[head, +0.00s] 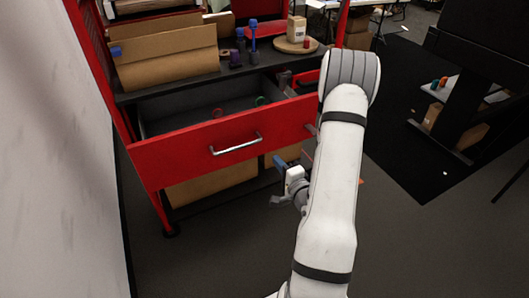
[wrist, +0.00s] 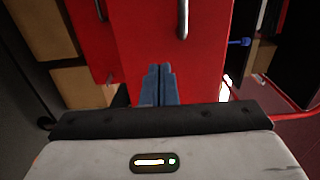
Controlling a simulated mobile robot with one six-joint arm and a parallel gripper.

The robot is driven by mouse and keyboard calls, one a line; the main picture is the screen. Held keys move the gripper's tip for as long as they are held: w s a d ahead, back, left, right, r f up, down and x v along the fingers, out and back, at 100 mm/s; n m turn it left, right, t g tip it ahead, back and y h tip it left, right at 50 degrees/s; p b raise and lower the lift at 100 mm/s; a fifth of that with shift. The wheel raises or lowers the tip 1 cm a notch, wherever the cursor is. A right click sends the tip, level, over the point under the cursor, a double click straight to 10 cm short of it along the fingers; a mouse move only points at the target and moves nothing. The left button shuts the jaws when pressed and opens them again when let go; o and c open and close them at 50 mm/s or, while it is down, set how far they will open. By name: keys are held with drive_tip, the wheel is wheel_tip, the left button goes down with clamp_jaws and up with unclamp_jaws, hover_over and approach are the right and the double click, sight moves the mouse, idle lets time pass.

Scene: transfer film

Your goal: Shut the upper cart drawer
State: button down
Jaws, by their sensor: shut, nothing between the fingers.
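The red cart's upper drawer (head: 180,154) is pulled well out in the head view, its grey inside showing. Its silver handle (head: 237,146) is at the middle of the front. My gripper (head: 280,162) is below and right of that handle in the picture, near the drawer's lower right edge. In the wrist view its blue fingers (wrist: 158,85) are together and empty, pointing at a red panel (wrist: 205,55) with a metal handle (wrist: 182,18). I cannot tell whether the fingertips touch the panel.
The cart's top shelf holds cardboard (head: 165,62), a blue tool (head: 253,38) and a round board (head: 295,45) with a small box on it. A cardboard box (head: 212,186) stands beneath the drawer. A pale wall (head: 50,150) is close on the left. Floor is open in front.

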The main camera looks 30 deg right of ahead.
drive_tip(key=shift+w+a+f+b, duration=0.2)
drive_tip(key=shift+w+b, duration=0.25)
drive_tip(key=shift+b, duration=2.95)
drive_tip(key=w+b, duration=0.1)
drive_tip(key=w, duration=0.2)
drive_tip(key=w+b, duration=0.1)
drive_tip(key=w, duration=0.2)
drive_tip(key=w+b, duration=0.1)
drive_tip(key=w, duration=0.2)
drive_tip(key=shift+r, duration=0.25)
